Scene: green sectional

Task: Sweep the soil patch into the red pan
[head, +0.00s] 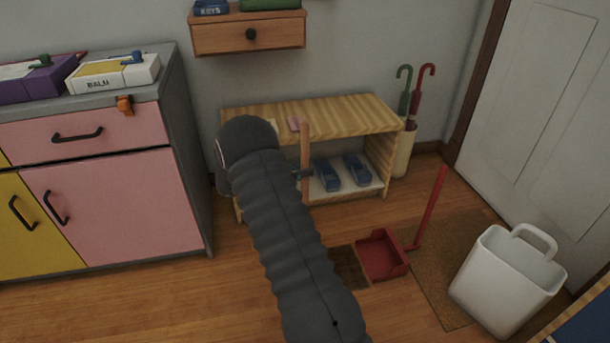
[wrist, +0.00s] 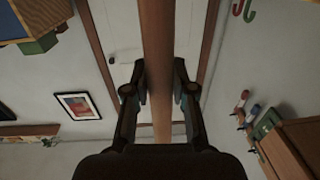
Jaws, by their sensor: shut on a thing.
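The red pan (head: 380,257) lies on the wooden floor, with its long red handle (head: 432,205) standing up at its right. A dark brown patch, which looks like the soil patch (head: 350,268), is on the floor right beside the pan's left side. My arm hides part of the floor to its left. My gripper (wrist: 160,88) is shut on a wooden handle (wrist: 155,45), one finger on each side. In the head view the handle (head: 305,150) stands upright in front of the shelf bench. Its lower end is hidden behind my arm, so I cannot see any brush head.
A wooden bench (head: 345,112) with blue shoes (head: 327,175) stands behind the handle. An umbrella stand (head: 403,150) is at its right. A brown mat (head: 440,290) and a white bin (head: 505,280) are right of the pan. A pink cabinet (head: 115,205) stands left.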

